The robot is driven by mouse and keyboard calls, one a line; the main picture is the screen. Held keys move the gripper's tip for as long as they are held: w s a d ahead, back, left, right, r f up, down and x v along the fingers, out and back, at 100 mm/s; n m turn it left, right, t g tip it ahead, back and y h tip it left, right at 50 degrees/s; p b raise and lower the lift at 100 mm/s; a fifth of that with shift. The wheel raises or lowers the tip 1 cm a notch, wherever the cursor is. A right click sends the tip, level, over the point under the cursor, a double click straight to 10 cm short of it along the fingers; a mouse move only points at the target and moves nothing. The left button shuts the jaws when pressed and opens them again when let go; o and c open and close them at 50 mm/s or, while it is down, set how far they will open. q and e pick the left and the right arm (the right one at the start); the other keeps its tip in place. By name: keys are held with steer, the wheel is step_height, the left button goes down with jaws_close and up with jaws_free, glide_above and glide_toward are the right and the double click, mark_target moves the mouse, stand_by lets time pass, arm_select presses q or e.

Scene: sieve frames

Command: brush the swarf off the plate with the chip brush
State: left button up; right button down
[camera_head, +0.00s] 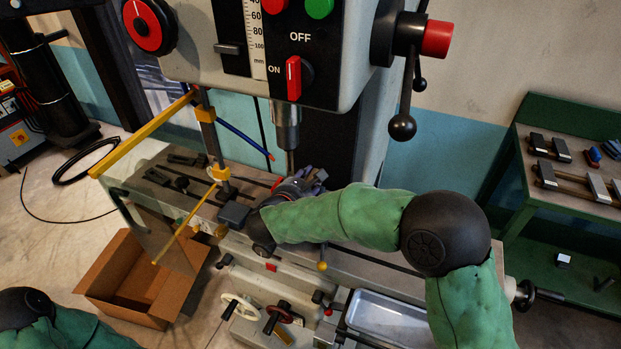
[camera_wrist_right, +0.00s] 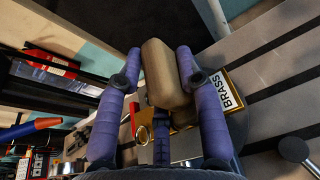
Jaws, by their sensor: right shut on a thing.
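My right gripper (camera_head: 303,184) is over the slotted machine table, just below the drill spindle. In the right wrist view its two purple fingers (camera_wrist_right: 160,54) are shut on a tan, rounded block (camera_wrist_right: 167,78), which looks like the chip brush's handle. Its bristles are hidden from view. Behind the right finger is a yellow-edged piece with a white label reading BRASS (camera_wrist_right: 226,92); I cannot tell if it is the plate. I cannot make out any swarf. My left arm enters at the lower left of the head view, with its gripper out of view.
The drill press head (camera_head: 265,50) and spindle (camera_head: 286,125) stand close above my right gripper. A yellow-clamped post (camera_head: 215,150) rises left of it. An open cardboard box (camera_head: 150,285) is on the floor. A green bench (camera_head: 540,190) is at the right.

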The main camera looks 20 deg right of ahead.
steer(key=shift+s+a+b, duration=0.45)
steer(key=shift+s+a, duration=0.65)
steer(key=shift+a, duration=0.1)
steer(key=shift+w+d, duration=0.1)
steer(key=shift+w+d+b, duration=1.15)
steer(key=shift+w+d, duration=0.25)
steer(key=shift+d, duration=0.15)
steer(key=shift+s+a+b, duration=0.6)
steer(key=shift+s+a, duration=0.85)
steer(key=shift+a, duration=0.2)
